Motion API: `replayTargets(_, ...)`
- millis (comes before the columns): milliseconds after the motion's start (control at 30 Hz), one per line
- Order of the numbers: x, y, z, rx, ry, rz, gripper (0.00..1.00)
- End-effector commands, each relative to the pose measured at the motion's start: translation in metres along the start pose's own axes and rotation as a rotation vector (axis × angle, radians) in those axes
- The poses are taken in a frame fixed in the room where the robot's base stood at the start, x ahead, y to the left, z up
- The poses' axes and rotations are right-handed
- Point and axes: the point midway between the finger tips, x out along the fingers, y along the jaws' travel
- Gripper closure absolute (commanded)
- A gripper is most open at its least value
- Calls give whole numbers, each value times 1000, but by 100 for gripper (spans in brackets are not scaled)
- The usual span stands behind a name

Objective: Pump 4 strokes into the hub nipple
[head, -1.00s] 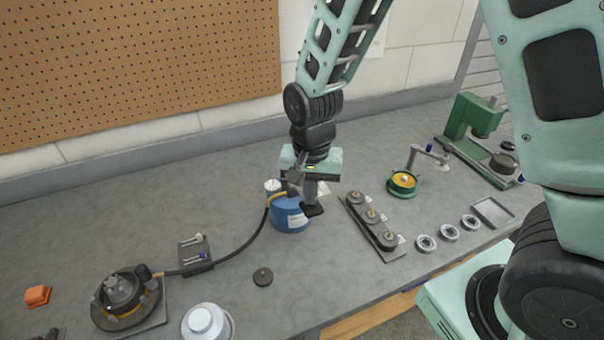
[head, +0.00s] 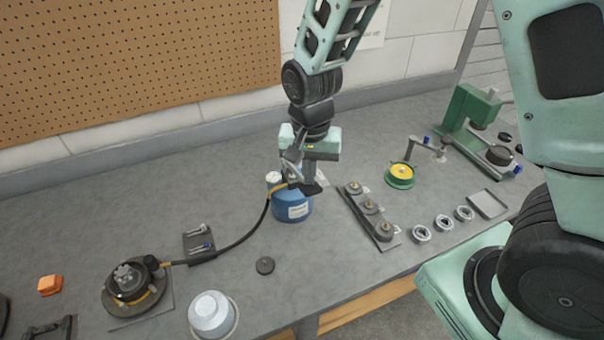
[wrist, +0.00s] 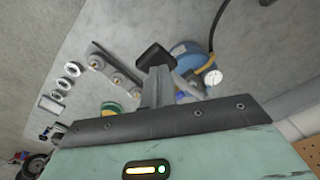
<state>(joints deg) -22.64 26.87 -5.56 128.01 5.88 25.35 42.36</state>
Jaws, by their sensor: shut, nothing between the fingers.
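A blue canister pump (head: 291,210) with a white label stands on the grey bench; a round white gauge shows on it in the wrist view (wrist: 213,77). A black hose (head: 248,238) with yellow sleeves runs from its top to the hub (head: 130,283) at the left. The hose end meets a fitting at the hub's right side; the nipple itself is too small to make out. My gripper (head: 311,188) is shut and empty at the upper right of the pump. It also shows in the wrist view (wrist: 156,56). I cannot tell whether it touches the pump's handle.
A rack with dark round parts (head: 369,211), several metal rings (head: 443,224) and a green-yellow reel (head: 399,175) lie to the right. A green press (head: 470,120) stands behind.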

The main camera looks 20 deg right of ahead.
Motion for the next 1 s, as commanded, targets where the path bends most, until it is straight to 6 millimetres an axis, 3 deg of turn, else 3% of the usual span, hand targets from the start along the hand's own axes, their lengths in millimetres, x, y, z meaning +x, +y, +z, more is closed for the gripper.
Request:
replayTargets(500, 24, 4, 6, 0, -1, 1, 100)
replayTargets(1000, 28, 4, 6, 0, -1, 1, 100)
